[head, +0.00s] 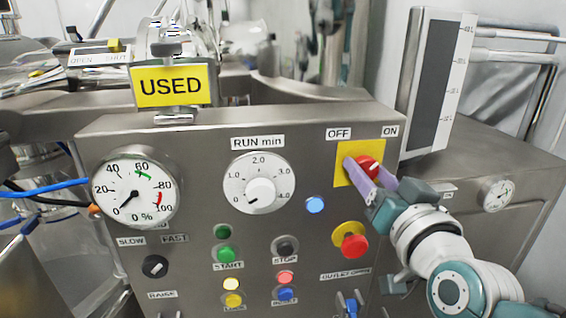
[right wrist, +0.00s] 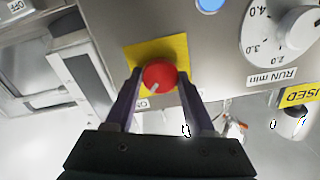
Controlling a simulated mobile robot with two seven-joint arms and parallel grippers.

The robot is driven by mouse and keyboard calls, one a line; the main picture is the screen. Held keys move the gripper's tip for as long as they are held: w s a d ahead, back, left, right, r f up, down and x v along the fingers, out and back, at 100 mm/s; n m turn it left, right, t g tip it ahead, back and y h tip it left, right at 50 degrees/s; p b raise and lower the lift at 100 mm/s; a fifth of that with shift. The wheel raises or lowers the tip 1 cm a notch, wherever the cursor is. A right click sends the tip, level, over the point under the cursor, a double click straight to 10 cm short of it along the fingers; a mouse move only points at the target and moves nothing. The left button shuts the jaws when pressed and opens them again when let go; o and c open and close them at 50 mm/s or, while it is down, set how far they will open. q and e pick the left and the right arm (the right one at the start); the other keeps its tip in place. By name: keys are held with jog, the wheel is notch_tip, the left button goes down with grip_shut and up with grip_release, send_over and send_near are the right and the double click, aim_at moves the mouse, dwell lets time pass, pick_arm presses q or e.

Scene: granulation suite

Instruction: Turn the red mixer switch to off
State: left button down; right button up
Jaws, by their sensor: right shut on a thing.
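The red mixer switch (head: 369,163) is a round knob on a yellow square plate (head: 344,160), at the panel's upper right, below the OFF label (head: 338,134) and the ON label (head: 390,131). Its white mark points up and right, toward ON. My right gripper (head: 366,174) is shut on the knob, with one lilac finger on each side. In the right wrist view the knob (right wrist: 159,75) sits between the fingertips, its mark pointing toward the partly hidden ON label (right wrist: 142,103). My left gripper is not in view.
A red mushroom button (head: 354,246) sits just below my right gripper, and a blue button (head: 315,205) is left of it. The RUN min dial (head: 259,182) and a percent gauge (head: 135,190) are farther left. A tall grey display (head: 428,85) stands behind at right.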

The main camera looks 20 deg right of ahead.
grip_shut()
dwell(0.3)
jog(key=n+p, duration=0.1)
jog(key=n, duration=0.5)
jog(key=shift+n, duration=0.3)
jog(key=n, duration=0.5)
jog(key=n+b, duration=0.1)
jog(key=n, duration=0.5)
jog(key=shift+a+f, duration=0.15)
jog(key=shift+n, duration=0.3)
jog(key=o, duration=0.6)
grip_release()
